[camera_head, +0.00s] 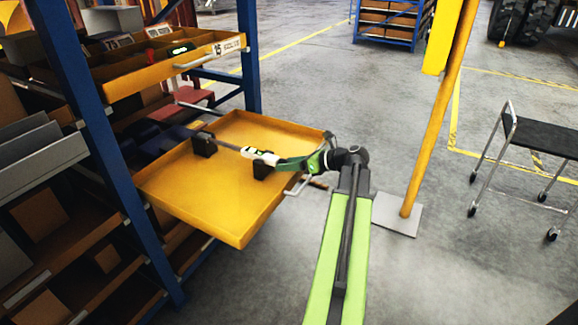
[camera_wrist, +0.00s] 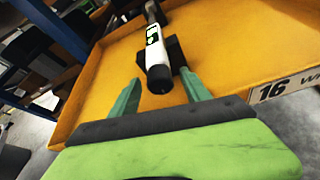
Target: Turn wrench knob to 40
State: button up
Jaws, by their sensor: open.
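The wrench (camera_head: 262,157) lies across two black holders in a yellow drawer pulled out from the shelving. It has a grey shaft and a white section with a green-marked display. In the wrist view the wrench's near end (camera_wrist: 159,76) is a black knob-like cap, pointing towards me. My gripper (camera_wrist: 160,92) is open, with one green finger on each side of that end and visible gaps. In the head view my gripper (camera_head: 300,163) is at the drawer's right side, over its edge. Any number on the display is too small to read.
The yellow drawer (camera_head: 215,228) has raised walls, a front handle and, in the wrist view, a label reading 16 (camera_wrist: 275,90). A blue post (camera_head: 105,150) stands left of it. A yellow pole (camera_head: 432,130) and a black-topped cart (camera_head: 540,132) stand right. Floor between is clear.

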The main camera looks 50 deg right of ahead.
grip_shut()
jog(key=shift+d, duration=0.1)
